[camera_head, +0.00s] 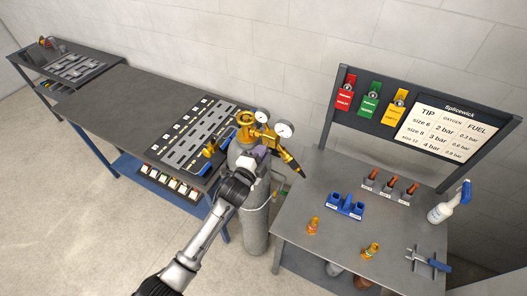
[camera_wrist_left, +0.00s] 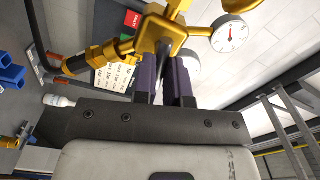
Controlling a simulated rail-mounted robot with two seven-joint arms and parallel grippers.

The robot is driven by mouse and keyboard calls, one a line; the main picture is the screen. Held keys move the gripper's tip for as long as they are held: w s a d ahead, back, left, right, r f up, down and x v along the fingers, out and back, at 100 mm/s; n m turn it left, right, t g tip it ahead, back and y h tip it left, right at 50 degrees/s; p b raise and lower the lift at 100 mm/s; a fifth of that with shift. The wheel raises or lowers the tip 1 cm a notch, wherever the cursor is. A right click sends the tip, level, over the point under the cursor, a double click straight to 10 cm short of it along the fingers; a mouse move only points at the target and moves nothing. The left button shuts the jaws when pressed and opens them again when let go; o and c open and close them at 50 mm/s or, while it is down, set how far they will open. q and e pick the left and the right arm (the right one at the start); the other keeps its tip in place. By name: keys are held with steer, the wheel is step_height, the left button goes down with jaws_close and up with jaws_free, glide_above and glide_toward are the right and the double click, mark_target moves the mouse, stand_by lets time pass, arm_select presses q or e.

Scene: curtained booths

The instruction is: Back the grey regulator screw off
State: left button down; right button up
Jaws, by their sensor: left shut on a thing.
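The brass regulator (camera_head: 265,136) sits at the top of the grey gas cylinder (camera_head: 256,222), with two white round gauges (camera_head: 285,129). My left gripper (camera_head: 262,153) is at the regulator's near side. In the left wrist view the dark jaws (camera_wrist_left: 168,72) are shut on the grey regulator screw (camera_wrist_left: 163,52), just below the brass body (camera_wrist_left: 163,34). Only a short dark length of the screw shows between the jaws. One gauge (camera_wrist_left: 229,33) faces the wrist camera; another is partly hidden behind the jaws. My right gripper is not in view.
A brass handwheel (camera_head: 246,117) is left of the regulator, and a hose fitting (camera_head: 291,163) sticks out right. The right bench holds a blue block (camera_head: 346,205), a spray bottle (camera_head: 445,206) and brass parts. The tool bench (camera_head: 120,100) stands left.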

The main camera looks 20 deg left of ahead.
arm_select(q)
steer(key=shift+n, duration=1)
steer(key=n+p, duration=0.1)
steer(key=n, duration=0.2)
steer(key=shift+n, duration=0.3)
steer(key=c, duration=1.1)
jaws_free()
steer(key=shift+s, duration=0.15)
steer(key=s+a+b, duration=0.2)
steer(key=s+b, duration=0.1)
steer(key=s, duration=1)
steer(key=shift+s+a, duration=0.2)
